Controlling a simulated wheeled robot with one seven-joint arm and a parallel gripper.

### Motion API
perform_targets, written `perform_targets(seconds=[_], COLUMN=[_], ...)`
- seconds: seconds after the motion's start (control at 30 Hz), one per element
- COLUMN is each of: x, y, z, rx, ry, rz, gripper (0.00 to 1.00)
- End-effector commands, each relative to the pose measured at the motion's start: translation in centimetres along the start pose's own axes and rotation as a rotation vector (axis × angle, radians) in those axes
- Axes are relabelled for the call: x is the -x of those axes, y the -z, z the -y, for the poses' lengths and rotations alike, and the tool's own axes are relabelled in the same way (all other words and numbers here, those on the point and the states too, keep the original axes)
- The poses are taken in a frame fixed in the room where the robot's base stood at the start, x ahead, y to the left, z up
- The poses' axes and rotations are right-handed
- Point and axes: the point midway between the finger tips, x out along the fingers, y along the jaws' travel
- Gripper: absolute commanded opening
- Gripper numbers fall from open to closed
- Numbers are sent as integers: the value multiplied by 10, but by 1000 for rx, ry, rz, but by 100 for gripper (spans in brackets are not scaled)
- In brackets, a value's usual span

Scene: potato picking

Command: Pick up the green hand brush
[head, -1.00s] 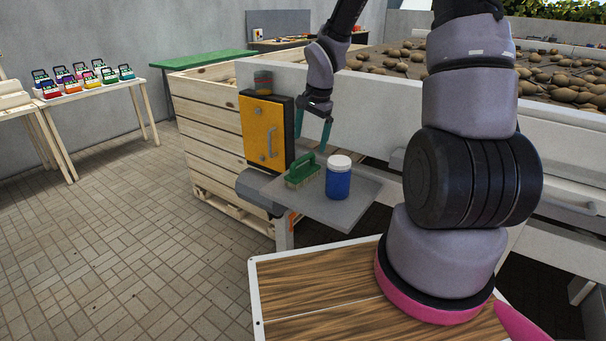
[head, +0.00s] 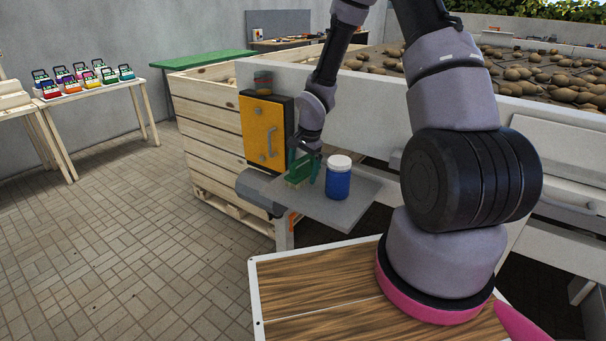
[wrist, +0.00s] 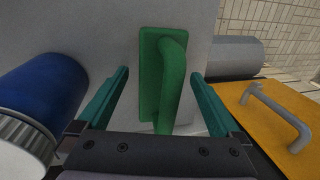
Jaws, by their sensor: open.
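The green hand brush (head: 299,170) lies on a small grey shelf (head: 338,211) in the head view, partly hidden by my gripper. In the wrist view the brush (wrist: 172,80) is seen from above, its arched handle running up and down the picture between my two teal fingers. My gripper (head: 304,168) is open, with one finger on each side of the brush. In the wrist view my gripper (wrist: 160,86) shows a gap between each finger and the handle. The bristles are mostly hidden.
A blue jar with a white lid (head: 339,178) stands on the shelf close to the right of the brush. A yellow cabinet door with a grey handle (head: 263,133) is just left. A grey cylinder (wrist: 236,56) lies beside the shelf.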

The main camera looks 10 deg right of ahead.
Motion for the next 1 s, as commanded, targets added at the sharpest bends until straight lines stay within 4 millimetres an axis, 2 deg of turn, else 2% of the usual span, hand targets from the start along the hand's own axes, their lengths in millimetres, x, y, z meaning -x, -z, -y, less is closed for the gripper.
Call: perform_targets(seconds=[0.23,0.37,0.4,0.47,0.5,0.77,0.87,1.0], x=[-2,-2,-2,-2,-2,3,16,44], y=[0,0,0,0,0,0,1,1], z=[0,0,0,0,0,1,4,10], rx=[0,0,0,0,0,0,-2,-1], ry=[0,0,0,0,1,2,4,5], rz=[0,0,0,0,0,-1,-2,-4], gripper=[100,50,35,12,5,5,5,5])
